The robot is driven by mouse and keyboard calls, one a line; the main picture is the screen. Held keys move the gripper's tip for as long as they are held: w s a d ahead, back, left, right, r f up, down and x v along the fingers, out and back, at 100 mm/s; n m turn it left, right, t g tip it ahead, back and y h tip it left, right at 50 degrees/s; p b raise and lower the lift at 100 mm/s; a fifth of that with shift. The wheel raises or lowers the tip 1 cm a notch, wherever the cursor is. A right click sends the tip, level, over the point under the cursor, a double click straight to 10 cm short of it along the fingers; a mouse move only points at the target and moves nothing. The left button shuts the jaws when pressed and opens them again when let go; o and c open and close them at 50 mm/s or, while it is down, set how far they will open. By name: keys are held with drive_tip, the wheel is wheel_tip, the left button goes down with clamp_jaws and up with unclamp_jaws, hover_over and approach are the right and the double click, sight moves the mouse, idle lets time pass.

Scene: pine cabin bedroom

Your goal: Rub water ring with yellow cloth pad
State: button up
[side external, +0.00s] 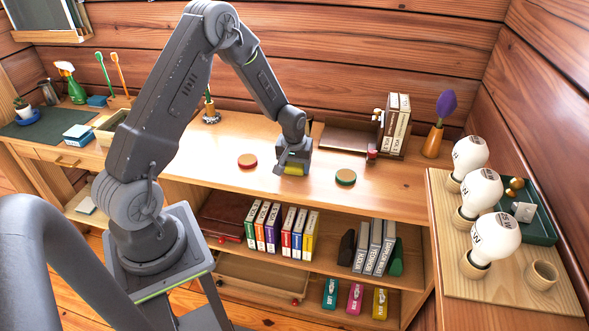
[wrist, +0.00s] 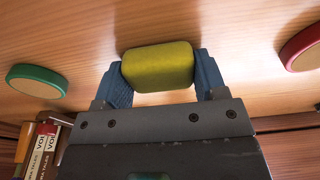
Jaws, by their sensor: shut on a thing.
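My gripper (side external: 291,165) is shut on the yellow cloth pad (side external: 291,170), low over the wooden top (side external: 320,199) of the shelf unit. In the wrist view the pad (wrist: 158,66) sits between the two blue fingers of my gripper (wrist: 160,75). The pad is close to the wood; I cannot tell if it touches. The water ring is not visible in either view; the pad and gripper may hide it.
Books (side external: 396,125) and a vase (side external: 434,141) stand at the back right. Light bulbs (side external: 481,191) stand on a board further right. The front middle is clear.

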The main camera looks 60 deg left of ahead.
sight(293, 177)
drive_tip(key=w+a, duration=0.3)
drive_tip(key=shift+w+a, duration=0.2)
drive_tip(key=shift+s+d+r, duration=0.1)
drive_tip(key=shift+s+d, duration=2.65)
drive_tip(key=shift+d, duration=0.05)
wheel_tip(293, 177, up, 8)
drive_tip(key=shift+a, duration=0.2)
